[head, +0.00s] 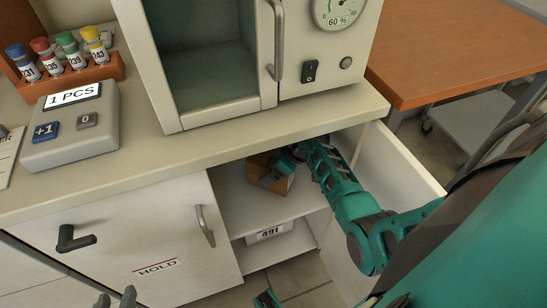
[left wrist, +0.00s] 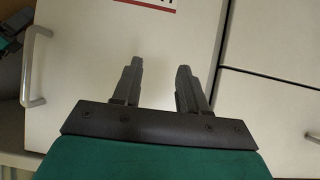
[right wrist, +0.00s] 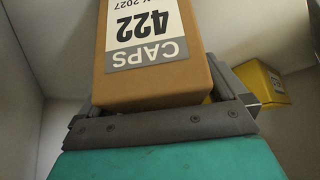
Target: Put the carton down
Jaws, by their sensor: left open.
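The brown carton (head: 284,187) is inside the open cabinet, at the upper shelf, partly hidden by my right gripper. In the right wrist view the carton (right wrist: 150,85) shows a white and grey label reading CAPS 422, upside down. My right gripper (head: 283,168) has one finger on each side of it and is shut on it. I cannot tell whether the carton touches the shelf. My left gripper (left wrist: 160,75) is open and empty in front of a white cabinet door; its fingertips show at the bottom of the head view (head: 116,298).
The cabinet's upper shelf (head: 240,205) has bare room left of the carton. A box labelled 491 (head: 270,232) stands below. A yellow carton (right wrist: 264,82) is near the right finger. The HOLD door (head: 130,245) and the right door (head: 390,180) flank the opening; the counter (head: 180,150) overhangs it.

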